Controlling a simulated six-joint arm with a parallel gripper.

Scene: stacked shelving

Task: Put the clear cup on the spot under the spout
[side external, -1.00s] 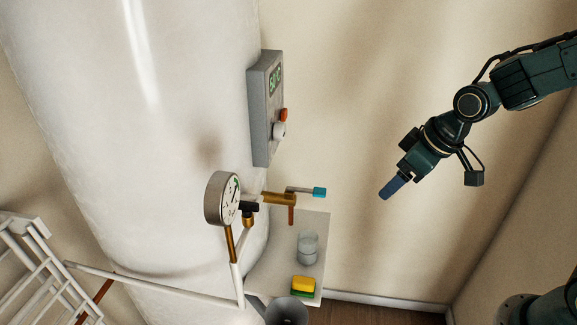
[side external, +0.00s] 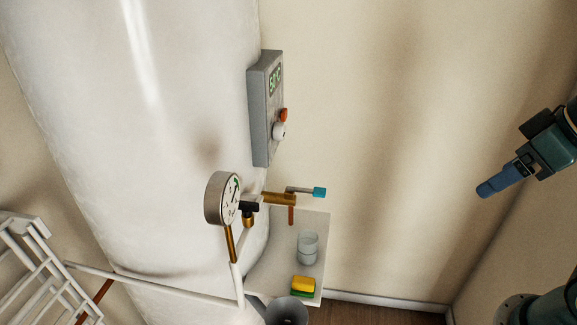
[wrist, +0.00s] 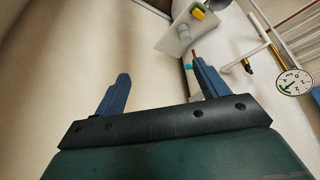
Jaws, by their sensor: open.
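The clear cup (side external: 307,250) stands upright on the small white shelf (side external: 270,272), in front of and slightly right of the spout in the side view. The spout is a reddish-brown pipe (side external: 291,215) hanging from a brass tap (side external: 278,199) with a blue handle (side external: 319,192). No separate marking of the spot shows on the shelf. My gripper (side external: 483,190) is at the right of the side view, well away from the cup and higher up. In the wrist view my gripper (wrist: 161,78) has its two blue fingers spread, with nothing between them.
A yellow and green sponge (side external: 303,286) lies on the shelf near the cup. A dark grey funnel-like vessel (side external: 287,312) is below. A pressure gauge (side external: 222,198) and white pipes stand left of the tap. A control box (side external: 265,108) is above. The space between gripper and shelf looks clear.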

